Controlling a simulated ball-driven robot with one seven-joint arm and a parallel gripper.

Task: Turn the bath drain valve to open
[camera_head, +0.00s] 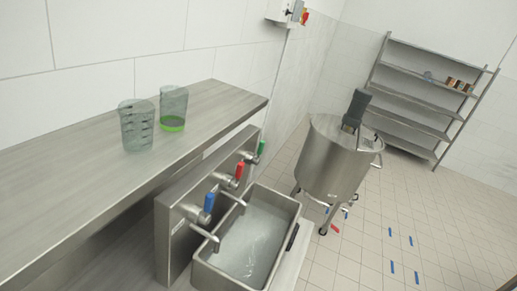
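The steel bath (202,272) stands at the lower middle and holds clear, rippled water (250,240). Behind it is a steel panel (172,226) with three valves: a blue handle (209,202), a red handle (239,170) and a green handle (262,148). Spouts reach from the panel over the bath. A small black part (292,236) sits at the bath's right side. I cannot tell which of these is the drain valve or how it is set. My gripper is not in view.
Two clear beakers, an empty-looking one (135,126) and one with green liquid (173,108), stand on the steel shelf (70,190). A steel tank on legs (325,165) stands beyond the bath. A rack (430,100) is at the back right. The tiled floor (400,210) has coloured marks.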

